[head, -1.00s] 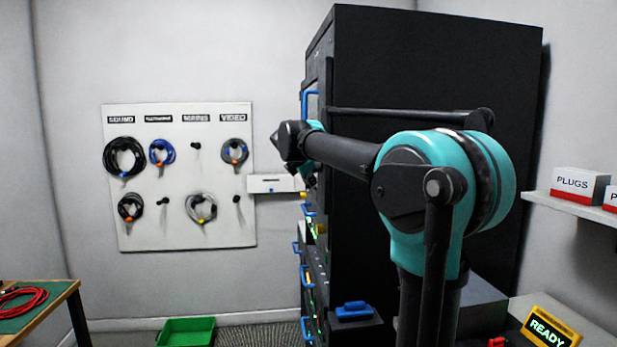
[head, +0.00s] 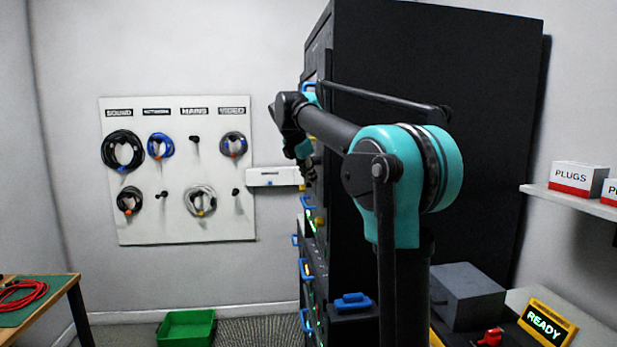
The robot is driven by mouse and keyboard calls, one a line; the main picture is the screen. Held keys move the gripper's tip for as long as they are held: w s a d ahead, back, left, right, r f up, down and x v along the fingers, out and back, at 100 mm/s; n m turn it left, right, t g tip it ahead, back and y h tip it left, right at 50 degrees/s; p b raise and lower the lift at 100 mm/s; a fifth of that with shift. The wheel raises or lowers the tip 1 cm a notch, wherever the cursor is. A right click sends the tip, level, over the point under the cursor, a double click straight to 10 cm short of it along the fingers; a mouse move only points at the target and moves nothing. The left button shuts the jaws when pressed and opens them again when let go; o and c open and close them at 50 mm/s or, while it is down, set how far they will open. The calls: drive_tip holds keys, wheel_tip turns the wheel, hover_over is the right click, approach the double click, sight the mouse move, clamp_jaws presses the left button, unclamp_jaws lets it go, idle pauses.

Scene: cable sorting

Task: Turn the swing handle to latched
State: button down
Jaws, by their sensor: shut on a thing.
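The tall black cabinet (head: 430,110) stands in the middle right, seen mostly from its side, with its front face turned left. My gripper (head: 311,174) points down at the cabinet's front edge. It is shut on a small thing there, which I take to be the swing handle. The handle is too small and too covered by the fingers to make out, so its angle cannot be told.
Blue handles (head: 306,269) stick out from the cabinet front. A cable board (head: 180,225) hangs on the back wall. A green bin (head: 187,328) is on the floor. A table (head: 50,290) stands at left, a shelf (head: 570,199) at right. A READY sign (head: 546,326) sits lower right.

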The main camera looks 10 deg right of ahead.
drive_tip(key=c, duration=1.7)
unclamp_jaws()
drive_tip(key=v, duration=1.2)
drive_tip(key=shift+c, duration=0.5)
